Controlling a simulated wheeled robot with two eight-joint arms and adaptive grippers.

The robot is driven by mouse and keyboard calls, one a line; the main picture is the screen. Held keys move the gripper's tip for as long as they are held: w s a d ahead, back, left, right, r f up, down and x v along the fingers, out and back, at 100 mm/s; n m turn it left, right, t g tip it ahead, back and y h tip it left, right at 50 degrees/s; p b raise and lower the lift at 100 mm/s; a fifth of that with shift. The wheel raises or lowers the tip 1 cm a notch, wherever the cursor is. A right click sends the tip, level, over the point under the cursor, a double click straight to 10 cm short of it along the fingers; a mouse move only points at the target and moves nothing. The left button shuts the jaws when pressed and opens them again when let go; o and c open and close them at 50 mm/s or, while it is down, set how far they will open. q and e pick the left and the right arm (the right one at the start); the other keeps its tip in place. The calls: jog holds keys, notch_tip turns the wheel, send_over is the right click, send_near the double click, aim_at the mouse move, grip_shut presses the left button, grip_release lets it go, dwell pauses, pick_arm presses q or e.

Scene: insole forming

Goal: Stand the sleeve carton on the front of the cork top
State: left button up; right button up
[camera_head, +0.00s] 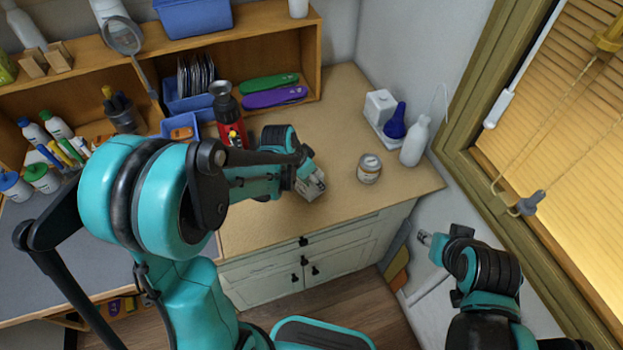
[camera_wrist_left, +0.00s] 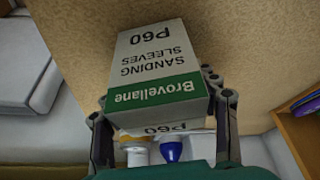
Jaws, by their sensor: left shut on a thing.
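The sleeve carton (camera_wrist_left: 158,65) is white and grey with a green band, printed "Brovellane", "SANDING SLEEVES" and "P60". In the head view the carton (camera_head: 312,188) is at the front part of the tan cork top (camera_head: 335,115), partly hidden by my left gripper (camera_head: 308,174). In the left wrist view the fingers are shut on its two sides, and cork (camera_wrist_left: 75,30) lies beyond it. I cannot tell whether its base touches the cork. My right gripper (camera_head: 428,239) is off to the right, in front of the cabinet, away from the carton; its jaws are too small to read.
A lidded jar (camera_head: 369,168) stands right of the carton. A white bottle (camera_head: 415,141) and a blue bottle (camera_head: 396,122) stand farther right. The cork's front right corner is clear.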

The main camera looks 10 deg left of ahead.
pick_arm(q)
jog(key=shift+f, duration=0.15)
jog(key=o, duration=1.3)
jog(key=shift+c, duration=0.2)
